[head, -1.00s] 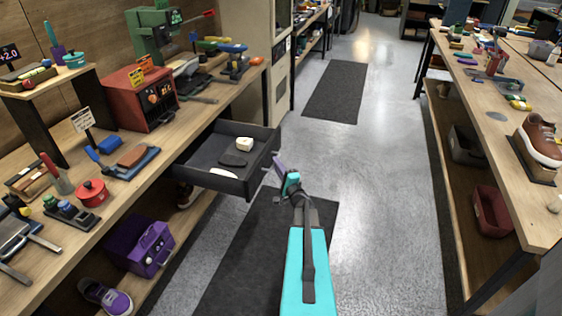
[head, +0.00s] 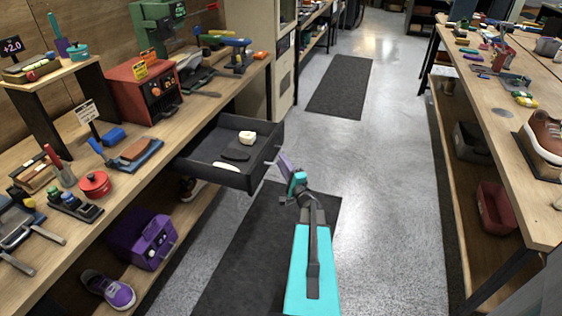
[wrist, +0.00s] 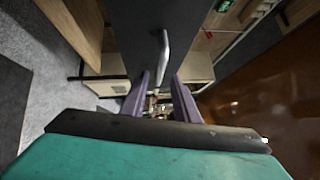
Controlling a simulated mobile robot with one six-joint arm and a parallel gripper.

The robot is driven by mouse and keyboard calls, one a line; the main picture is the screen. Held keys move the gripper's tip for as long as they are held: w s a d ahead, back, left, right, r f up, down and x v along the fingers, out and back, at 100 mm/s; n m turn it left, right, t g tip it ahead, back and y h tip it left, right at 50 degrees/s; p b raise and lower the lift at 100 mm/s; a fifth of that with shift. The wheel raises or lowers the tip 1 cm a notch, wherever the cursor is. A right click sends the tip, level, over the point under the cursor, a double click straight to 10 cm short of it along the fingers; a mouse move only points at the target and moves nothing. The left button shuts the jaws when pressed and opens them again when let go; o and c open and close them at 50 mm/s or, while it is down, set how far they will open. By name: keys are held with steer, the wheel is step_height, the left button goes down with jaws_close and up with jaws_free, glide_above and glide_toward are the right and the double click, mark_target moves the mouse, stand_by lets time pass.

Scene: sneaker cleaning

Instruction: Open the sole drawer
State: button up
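The dark grey drawer (head: 221,180) under the left bench is pulled out over the aisle. It holds a few sole-like pieces: a cream block (head: 247,138), a dark flat piece (head: 236,154) and a pale piece at the front. Its light metal handle (wrist: 163,60) shows on its dark front in the wrist view. My gripper (head: 284,164) is just right of the drawer front, close to the handle. Its two purple fingers (wrist: 160,95) stand apart in the wrist view, with the handle lined up between or just beyond them. I cannot tell whether they touch it.
The left bench (head: 150,185) carries a red box (head: 143,92) and several tools. A purple box (head: 141,238) and a purple sneaker (head: 108,290) sit on the shelf below. The right bench (head: 480,110) is across the aisle. The aisle floor (head: 385,150) is clear.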

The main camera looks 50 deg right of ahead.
steer(key=b+v, duration=0.1)
steer(key=v, duration=0.9)
steer(key=shift+s+a+b, duration=0.2)
steer(key=shift+s+b, duration=0.15)
steer(key=shift+b, duration=0.05)
steer(key=shift+w+f, duration=0.1)
steer(key=shift+f, duration=0.05)
steer(key=w+a+f+n+g, duration=0.2)
steer(key=w+a+f+g, duration=0.15)
steer(key=f, duration=0.35)
steer(key=w+a+f+n+g, duration=0.2)
steer(key=w+a+f+g, duration=0.1)
steer(key=a+f, duration=0.3)
steer(key=s+a+f+n+g+y, duration=0.25)
steer(key=a+f+n+g, duration=0.3)
steer(key=a+f, duration=0.75)
steer(key=s+a+f+n+g+y, duration=0.25)
steer(key=s+a+n, duration=0.2)
steer(key=a, duration=0.35)
steer(key=s+a+f+n+g+y, duration=0.1)
steer(key=s+a+f+n+g, duration=0.2)
steer(key=s+a, duration=0.35)
steer(key=s+a+n+g+y, duration=0.1)
steer(key=s+a+n+g, duration=0.4)
steer(key=s+a, duration=0.7)
steer(key=a+r+n, duration=0.1)
steer(key=a+n, duration=0.1)
steer(key=shift+a+g+y, duration=0.3)
steer(key=shift+a+g, duration=0.05)
steer(key=shift+a, duration=0.05)
